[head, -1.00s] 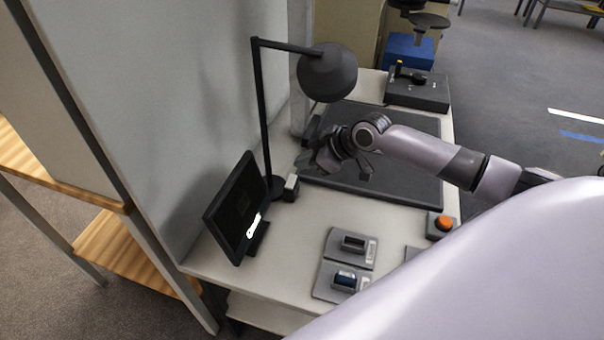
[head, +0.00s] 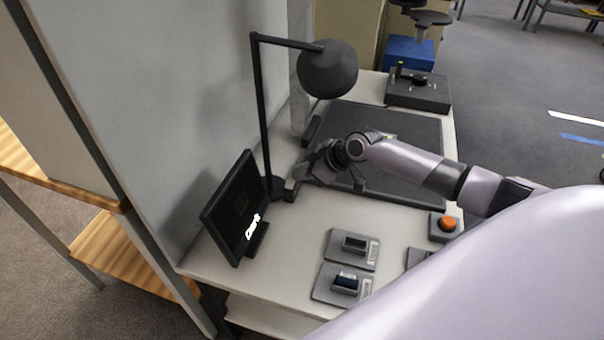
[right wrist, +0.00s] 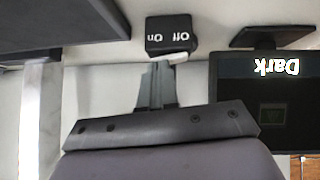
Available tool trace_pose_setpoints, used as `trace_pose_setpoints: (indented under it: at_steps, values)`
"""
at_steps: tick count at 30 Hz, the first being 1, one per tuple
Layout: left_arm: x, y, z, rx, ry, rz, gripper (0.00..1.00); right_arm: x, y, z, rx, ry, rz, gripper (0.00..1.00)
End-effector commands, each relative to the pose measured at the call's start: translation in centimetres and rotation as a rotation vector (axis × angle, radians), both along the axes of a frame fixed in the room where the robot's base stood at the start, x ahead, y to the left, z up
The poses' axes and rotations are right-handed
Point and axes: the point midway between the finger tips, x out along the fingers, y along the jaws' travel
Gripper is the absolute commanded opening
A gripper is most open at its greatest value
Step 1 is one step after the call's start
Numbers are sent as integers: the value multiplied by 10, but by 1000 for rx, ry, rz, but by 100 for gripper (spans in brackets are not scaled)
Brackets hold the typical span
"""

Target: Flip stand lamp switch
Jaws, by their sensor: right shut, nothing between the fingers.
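The black stand lamp (head: 328,70) stands at the back left of the table, its post rising beside the monitor. Its small dark switch box (head: 290,190) sits at the lamp's foot. In the right wrist view the switch box (right wrist: 168,34) shows the words "Off" and "On" upside down, with a pale rocker (right wrist: 177,57) on its near side. My right gripper (head: 297,180) is shut and empty, its tips close to the switch box. In the right wrist view the fingertips (right wrist: 158,66) are just beside the rocker; I cannot tell whether they touch. My left gripper is not in view.
A monitor (head: 235,205) reading "Dark" stands left of the switch. A dark mat (head: 400,135) lies under my right arm. Two grey devices (head: 345,270) and an orange button (head: 447,224) are nearer the front. A joystick box (head: 418,92) is at the back.

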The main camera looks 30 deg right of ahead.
Motion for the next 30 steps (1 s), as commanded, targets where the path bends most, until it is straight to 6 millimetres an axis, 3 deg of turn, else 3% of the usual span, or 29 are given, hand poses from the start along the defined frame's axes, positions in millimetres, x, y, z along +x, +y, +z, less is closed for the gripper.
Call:
trace_pose_setpoints:
  at_steps: [3, 11, 30]
  values:
    - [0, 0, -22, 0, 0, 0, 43, 3, -2, -11, 52, 43, -3, 0]
    - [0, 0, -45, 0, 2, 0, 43, 6, -5, -13, 172, 148, 4, 0]
    - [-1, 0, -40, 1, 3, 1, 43, 3, -4, -15, 165, 157, 5, 0]
